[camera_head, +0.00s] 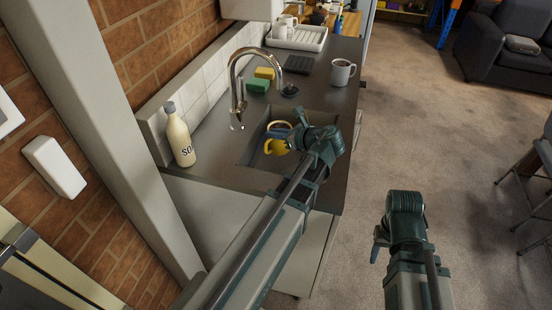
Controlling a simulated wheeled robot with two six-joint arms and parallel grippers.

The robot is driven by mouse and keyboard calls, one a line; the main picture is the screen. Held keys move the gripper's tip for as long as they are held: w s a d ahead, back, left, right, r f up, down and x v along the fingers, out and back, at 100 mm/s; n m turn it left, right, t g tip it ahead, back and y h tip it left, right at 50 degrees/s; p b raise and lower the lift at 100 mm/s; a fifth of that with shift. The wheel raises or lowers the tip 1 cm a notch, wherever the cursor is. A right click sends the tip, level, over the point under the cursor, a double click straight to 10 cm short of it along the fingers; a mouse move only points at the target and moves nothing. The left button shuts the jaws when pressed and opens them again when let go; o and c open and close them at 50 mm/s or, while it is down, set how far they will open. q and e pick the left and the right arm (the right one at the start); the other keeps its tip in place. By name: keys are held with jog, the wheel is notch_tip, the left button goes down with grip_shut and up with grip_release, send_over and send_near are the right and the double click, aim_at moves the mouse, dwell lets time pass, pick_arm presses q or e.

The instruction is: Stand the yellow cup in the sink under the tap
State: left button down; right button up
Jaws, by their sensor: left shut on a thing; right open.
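The yellow cup (276,147) is in the sink (250,150), partly hidden by my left gripper (291,134). My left gripper is shut on it, coming in from the right side of the cup. The cup is low in the basin; I cannot tell whether its base touches the bottom. My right gripper (377,249) is open and empty above the floor, right of the counter.
A soap bottle (180,138) stands left of the tap. A green sponge (257,85) and a yellow sponge (265,73) lie behind the sink. A white dish rack (298,38) is further back.

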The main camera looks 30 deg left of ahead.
aim_at(273, 152)
pick_arm(q)
notch_tip(273, 152, down, 4)
jog(key=b, duration=0.3)
jog(key=shift+f, duration=0.25)
jog(key=shift+f+b, duration=0.1)
jog(key=shift+b, duration=0.2)
notch_tip(273, 152, down, 4)
jog(key=b, duration=0.3)
jog(key=shift+r, duration=0.25)
jog(key=shift+f+b, duration=0.15)
jog(key=shift+b, duration=0.25)
jog(key=c, duration=1)
grip_release()
